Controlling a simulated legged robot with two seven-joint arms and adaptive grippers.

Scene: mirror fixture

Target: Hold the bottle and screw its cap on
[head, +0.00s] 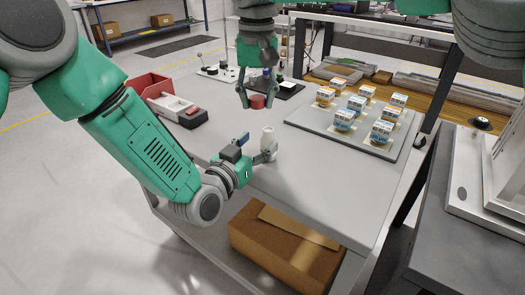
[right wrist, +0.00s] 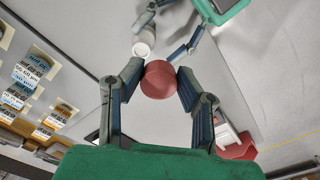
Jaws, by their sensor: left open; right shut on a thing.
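A small white bottle (head: 268,138) stands upright on the grey table (head: 310,185). My left gripper (head: 266,155) is open low at the bottle, with its fingers near the bottle's sides; I cannot tell whether they touch it. My right gripper (head: 257,103) points down and is shut on a red cap (head: 258,101), held above and a little behind the bottle. In the right wrist view the red cap (right wrist: 158,80) sits between my right fingertips, and the white bottle (right wrist: 144,42) shows just beyond it, apart from it. The bottle's lower part is partly hidden by my left gripper.
A grey tray (head: 300,116) with several small boxes is at the right of the table. A red bin (head: 150,84) and a grey-red case (head: 185,113) are at the left. The table's front is clear.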

